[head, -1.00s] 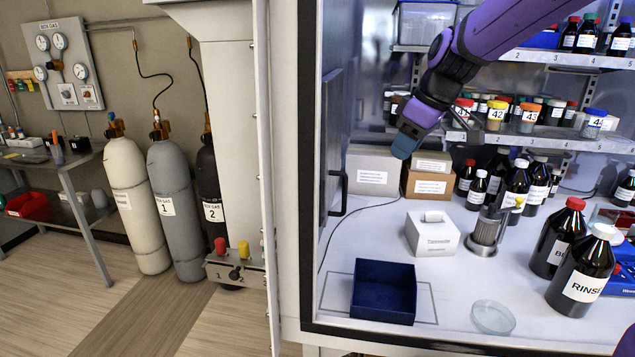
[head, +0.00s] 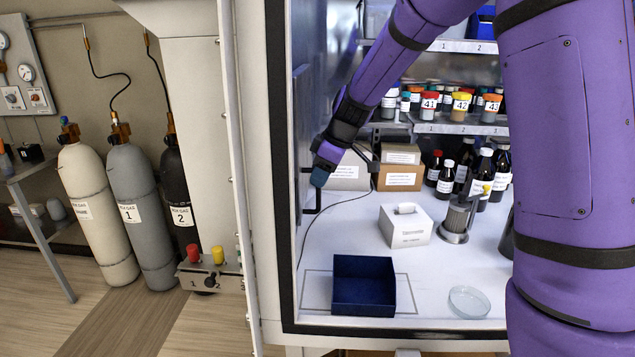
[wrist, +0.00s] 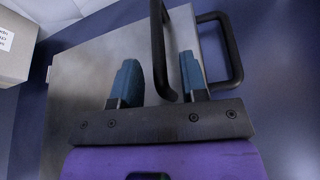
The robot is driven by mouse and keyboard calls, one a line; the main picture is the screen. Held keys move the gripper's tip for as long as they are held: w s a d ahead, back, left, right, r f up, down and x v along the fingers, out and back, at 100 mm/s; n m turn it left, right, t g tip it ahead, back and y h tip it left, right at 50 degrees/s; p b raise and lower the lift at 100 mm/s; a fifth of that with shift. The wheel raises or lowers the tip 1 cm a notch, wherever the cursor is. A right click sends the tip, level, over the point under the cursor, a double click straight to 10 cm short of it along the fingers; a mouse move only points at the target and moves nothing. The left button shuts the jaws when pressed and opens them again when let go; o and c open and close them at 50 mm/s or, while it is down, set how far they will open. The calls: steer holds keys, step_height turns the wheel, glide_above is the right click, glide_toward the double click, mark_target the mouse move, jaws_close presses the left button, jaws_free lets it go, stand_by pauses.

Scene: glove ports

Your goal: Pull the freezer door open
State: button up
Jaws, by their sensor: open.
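In the wrist view a silver panel (wrist: 85,90), which looks like the freezer door, lies against a dark blue wall. A dark handle bar (wrist: 160,45) runs between the two blue fingertips of my gripper (wrist: 158,78), and the fingers are apart on either side of it. I cannot tell whether they touch it. A second dark handle loop (wrist: 236,60) shows to the right. In the head view my gripper (head: 322,176) is at the chamber's left wall, just above a dark handle (head: 313,210). The door's face is mostly hidden there by its steep angle.
A white box (head: 405,226), a brown box (head: 399,172) and a blue tray (head: 364,312) stand on the chamber floor right of the gripper. Several bottles stand farther right. My arm hides the right side.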

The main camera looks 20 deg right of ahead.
steer(key=shift+x, duration=1.25)
steer(key=shift+c, duration=0.4)
jaws_close()
steer(key=shift+d, duration=0.15)
